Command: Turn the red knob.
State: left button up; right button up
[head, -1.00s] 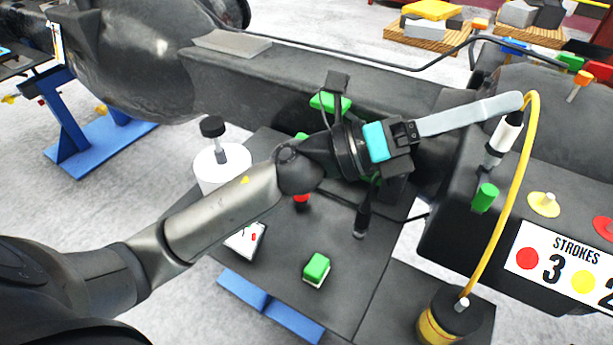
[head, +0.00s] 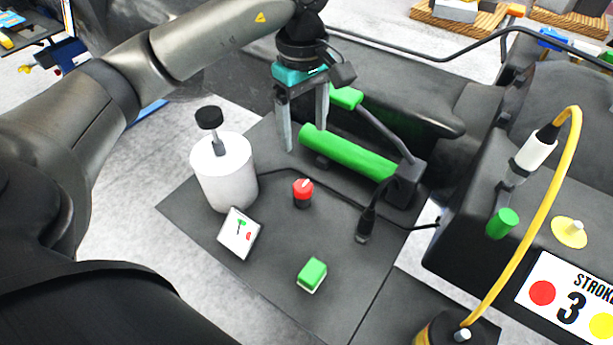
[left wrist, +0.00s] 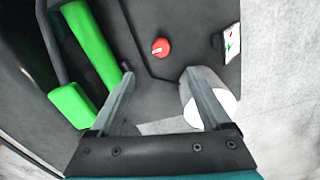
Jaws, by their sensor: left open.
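The red knob (head: 303,188) stands on a black base on the dark plate in the head view, with a pale mark on its top. It also shows in the left wrist view (left wrist: 160,47), beyond my fingertips. My left gripper (head: 306,140) points down with its two grey fingers apart and nothing between them. It is above and behind the knob in the head view, apart from it. In the left wrist view the open fingers (left wrist: 158,75) show on either side, below the knob. My right gripper is not in view.
A green cylinder (head: 347,152) with a black lever lies behind the knob. A white canister (head: 224,172) stands left, with a small sign (head: 239,234) in front. A green-topped block (head: 312,274) sits nearer. A black cable plug (head: 367,225) is at the right.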

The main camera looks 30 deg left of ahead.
aim_at(304, 186)
pick_arm(q)
notch_tip(304, 186, down, 15)
jog(key=shift+s+a+f, duration=0.1)
dwell(0.4)
grip_shut()
dwell(0.6)
